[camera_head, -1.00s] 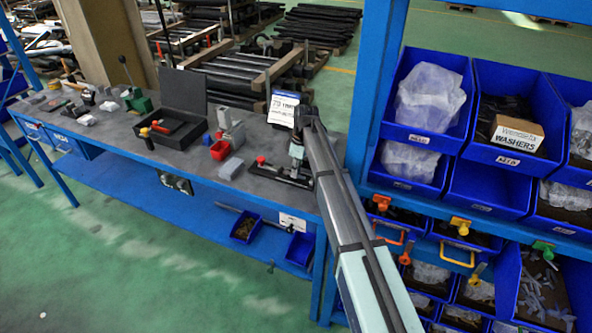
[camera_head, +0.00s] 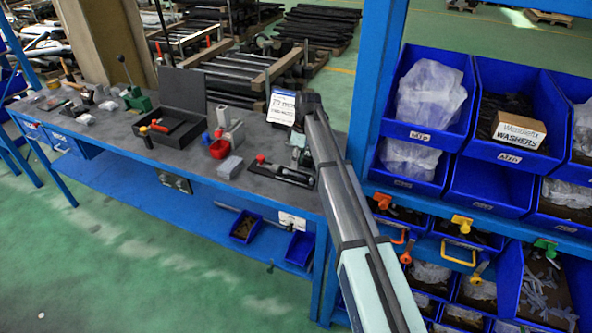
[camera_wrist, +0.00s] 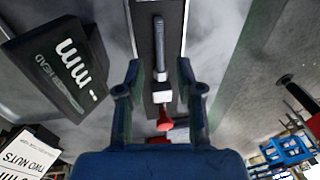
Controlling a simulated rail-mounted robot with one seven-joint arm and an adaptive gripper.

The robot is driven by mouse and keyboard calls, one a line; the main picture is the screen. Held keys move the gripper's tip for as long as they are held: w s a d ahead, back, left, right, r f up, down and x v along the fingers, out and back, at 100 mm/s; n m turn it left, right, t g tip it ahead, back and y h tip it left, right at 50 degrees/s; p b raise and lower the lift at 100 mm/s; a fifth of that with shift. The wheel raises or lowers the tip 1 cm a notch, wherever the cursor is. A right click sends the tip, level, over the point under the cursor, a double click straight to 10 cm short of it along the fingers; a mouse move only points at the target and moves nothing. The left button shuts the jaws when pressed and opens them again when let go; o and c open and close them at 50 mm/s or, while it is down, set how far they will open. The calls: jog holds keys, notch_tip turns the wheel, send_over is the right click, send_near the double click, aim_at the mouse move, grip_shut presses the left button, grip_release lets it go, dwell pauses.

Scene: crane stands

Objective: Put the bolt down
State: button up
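My gripper (camera_wrist: 160,88) is open in the wrist view, with its two fingers apart and nothing seen held between them. Below it lies a dark, narrow plate (camera_wrist: 146,45) with a grey metal rod (camera_wrist: 160,48), a pale block and a red knob (camera_wrist: 164,122). I cannot tell whether this rod is the bolt; no other bolt can be made out. In the head view the same dark plate (camera_head: 290,175) with its red knob (camera_head: 260,158) lies on the bench's right end, and my arm hides most of the gripper.
A labelled box (camera_head: 282,106) stands at the back of the bench (camera_head: 235,178). A blue rack post (camera_head: 372,80) and bins stand close on the right.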

notch_tip(320, 180, up, 8)
jog(key=d+b, duration=0.1)
jog(key=shift+w+b, duration=0.4)
jog(key=shift+w, duration=0.05)
jog(key=shift+d, duration=0.1)
